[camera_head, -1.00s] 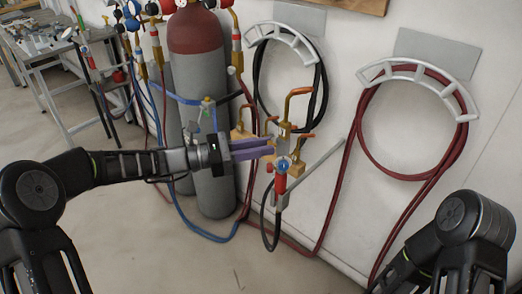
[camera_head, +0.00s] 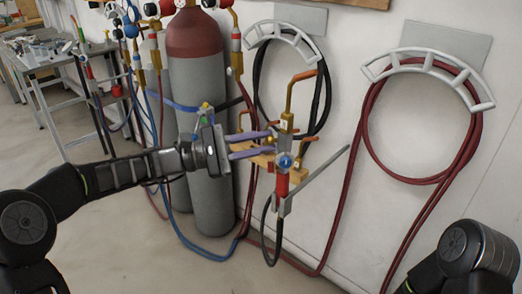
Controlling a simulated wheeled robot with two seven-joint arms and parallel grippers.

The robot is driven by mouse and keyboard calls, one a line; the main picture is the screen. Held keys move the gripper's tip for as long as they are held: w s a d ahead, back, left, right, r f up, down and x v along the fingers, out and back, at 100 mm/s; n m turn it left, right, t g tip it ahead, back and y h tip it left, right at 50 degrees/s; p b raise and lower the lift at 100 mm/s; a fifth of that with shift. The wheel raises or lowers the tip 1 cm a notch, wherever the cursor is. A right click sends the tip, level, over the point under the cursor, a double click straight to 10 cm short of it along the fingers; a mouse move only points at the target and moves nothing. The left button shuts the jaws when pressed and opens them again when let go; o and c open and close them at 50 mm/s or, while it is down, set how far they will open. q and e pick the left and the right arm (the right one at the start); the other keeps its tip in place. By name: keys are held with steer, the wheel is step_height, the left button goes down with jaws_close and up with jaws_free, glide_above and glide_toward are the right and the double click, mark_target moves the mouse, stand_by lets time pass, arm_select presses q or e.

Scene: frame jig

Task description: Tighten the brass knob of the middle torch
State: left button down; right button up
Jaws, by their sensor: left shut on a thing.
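The middle torch has a tall copper-coloured bent tube (camera_head: 290,98), which rises from the rack at picture centre. Below it are a blue round valve (camera_head: 285,161) and a red body (camera_head: 282,186). My left gripper (camera_head: 274,141), with purple fingers, reaches in from the left and is shut at the brass fittings beside this tube. The brass knob sits between the fingertips and is mostly hidden by them. My right arm shows at the lower right, but its gripper is out of view.
The torch rack (camera_head: 262,159) with a grey bar (camera_head: 325,168) stands close to the wall. A red-topped gas cylinder (camera_head: 197,75) stands just behind my left gripper. Coiled red hose (camera_head: 365,130) hangs at right.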

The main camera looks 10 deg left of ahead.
stand_by(0.3)
arm_select(q)
steer(key=c, duration=1.3)
jaws_free()
steer(key=shift+o, duration=0.2)
steer(key=v, duration=0.7)
steer(key=shift+a, duration=0.4)
steer(key=shift+f, duration=0.15)
